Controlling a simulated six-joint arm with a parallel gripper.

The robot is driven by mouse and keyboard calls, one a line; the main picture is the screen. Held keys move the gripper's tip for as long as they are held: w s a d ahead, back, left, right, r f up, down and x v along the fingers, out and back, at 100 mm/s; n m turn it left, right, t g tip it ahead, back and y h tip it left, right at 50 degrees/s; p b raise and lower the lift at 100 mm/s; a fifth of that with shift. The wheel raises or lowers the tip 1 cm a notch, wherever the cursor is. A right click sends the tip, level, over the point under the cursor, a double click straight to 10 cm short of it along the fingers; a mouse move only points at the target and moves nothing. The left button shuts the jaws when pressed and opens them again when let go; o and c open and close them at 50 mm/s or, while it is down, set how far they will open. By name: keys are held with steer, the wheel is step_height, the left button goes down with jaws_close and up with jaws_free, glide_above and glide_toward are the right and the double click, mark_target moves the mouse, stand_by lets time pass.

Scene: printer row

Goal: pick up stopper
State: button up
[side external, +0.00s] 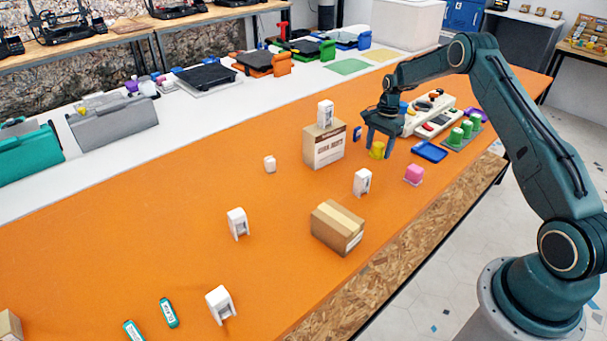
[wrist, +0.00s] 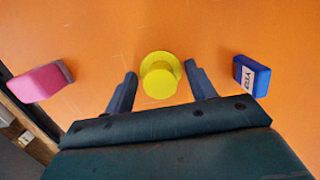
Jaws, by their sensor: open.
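The stopper appears to be the yellow, round-topped piece (wrist: 159,76) standing on the orange table; it also shows in the side view (side external: 377,150). In the wrist view it sits between the fingertips of my gripper (wrist: 158,78), with a gap on each side. My gripper is open and empty. In the side view my gripper (side external: 382,137) is low over the table, right at the yellow piece. Part of the piece's upper side is hidden there by the gripper.
A blue labelled block (wrist: 251,75) lies right of the gripper and a pink block (wrist: 40,82) left in the wrist view. In the side view, a cardboard box (side external: 323,147), a blue tray (side external: 429,151) and a white panel with switches (side external: 432,117) stand near the gripper.

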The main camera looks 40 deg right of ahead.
mark_target(379, 144)
steer(key=c, duration=1.1)
step_height(379, 144, up, 20)
stand_by(0.8)
